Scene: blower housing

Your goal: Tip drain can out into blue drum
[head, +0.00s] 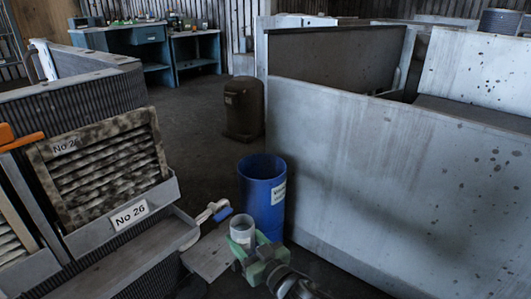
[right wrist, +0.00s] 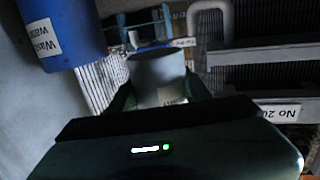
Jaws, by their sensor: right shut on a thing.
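The drain can (head: 242,230) is a small pale grey cylinder with an open top, roughly upright in the head view. My right gripper (head: 250,246), with green fingers, is shut on it. In the right wrist view the can (right wrist: 158,72) sits between the two fingers; its contents cannot be made out. The blue drum (head: 262,198) stands on the floor just behind and right of the can, open at the top, with a white label. In the right wrist view the drum (right wrist: 62,32) is at the upper left, apart from the can. My left gripper is not in view.
A louvred panel (head: 105,165) and a ledge marked No 26 (head: 130,214) stand left. A tall grey metal wall (head: 390,180) closes the right. A dark bin (head: 243,108) stands behind.

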